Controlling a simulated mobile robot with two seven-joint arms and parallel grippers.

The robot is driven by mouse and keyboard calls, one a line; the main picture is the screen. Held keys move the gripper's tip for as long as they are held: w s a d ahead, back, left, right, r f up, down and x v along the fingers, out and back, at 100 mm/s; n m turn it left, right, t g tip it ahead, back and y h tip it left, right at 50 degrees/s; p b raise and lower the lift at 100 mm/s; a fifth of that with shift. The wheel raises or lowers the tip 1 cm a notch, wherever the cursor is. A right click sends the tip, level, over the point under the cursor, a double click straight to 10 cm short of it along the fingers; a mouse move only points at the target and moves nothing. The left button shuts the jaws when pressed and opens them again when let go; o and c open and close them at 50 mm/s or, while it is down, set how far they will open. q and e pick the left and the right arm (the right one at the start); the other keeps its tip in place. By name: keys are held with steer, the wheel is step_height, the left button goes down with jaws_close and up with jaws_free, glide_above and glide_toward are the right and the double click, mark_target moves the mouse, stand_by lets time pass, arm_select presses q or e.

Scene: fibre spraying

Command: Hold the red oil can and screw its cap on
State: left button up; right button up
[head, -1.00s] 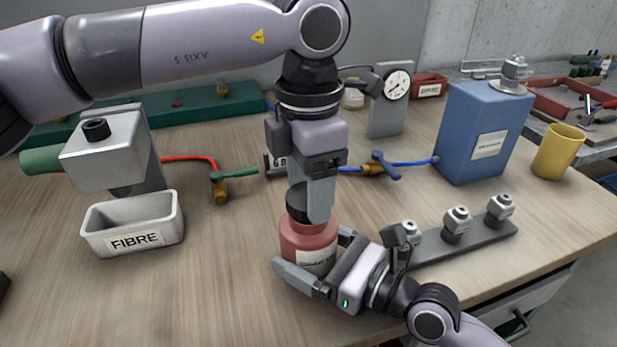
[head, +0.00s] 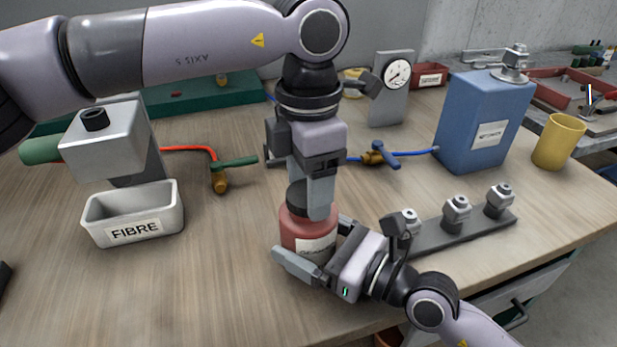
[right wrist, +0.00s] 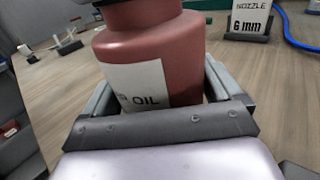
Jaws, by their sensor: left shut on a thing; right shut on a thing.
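The red oil can (head: 303,231) stands upright on the bench near its front, with a white label facing front right. My right gripper (head: 309,262) is shut around its lower body from the front right. The can (right wrist: 185,60) also fills the middle of the right wrist view, its label partly reading "OIL". My left gripper (head: 313,205) points straight down over the can, shut on the black cap (head: 297,198) at the can's top. The left fingers hide part of the cap, and I cannot tell how far it is threaded.
A white FIBRE tray (head: 133,213) stands at left. A rack with several metal nozzles (head: 455,212) lies close to my right wrist. A blue canister (head: 484,120) and yellow cup (head: 559,142) stand at right. Valves with red and blue hoses lie behind.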

arm_select(q)
steer(key=shift+f, duration=0.3)
arm_select(e)
steer(key=c, duration=0.6)
arm_select(q)
steer(key=m, duration=0.4)
arm_select(e)
steer(key=shift+o, duration=0.2)
arm_select(q)
steer(key=m, duration=0.4)
steer(key=shift+m, duration=0.4)
steer(key=m, duration=1.2)
steer(key=shift+m, duration=0.4)
steer(key=m, duration=0.9)
steer(key=shift+m, duration=0.3)
steer(key=m, duration=0.4)
steer(key=shift+f+m, duration=0.1)
steer(key=shift+m, duration=0.2)
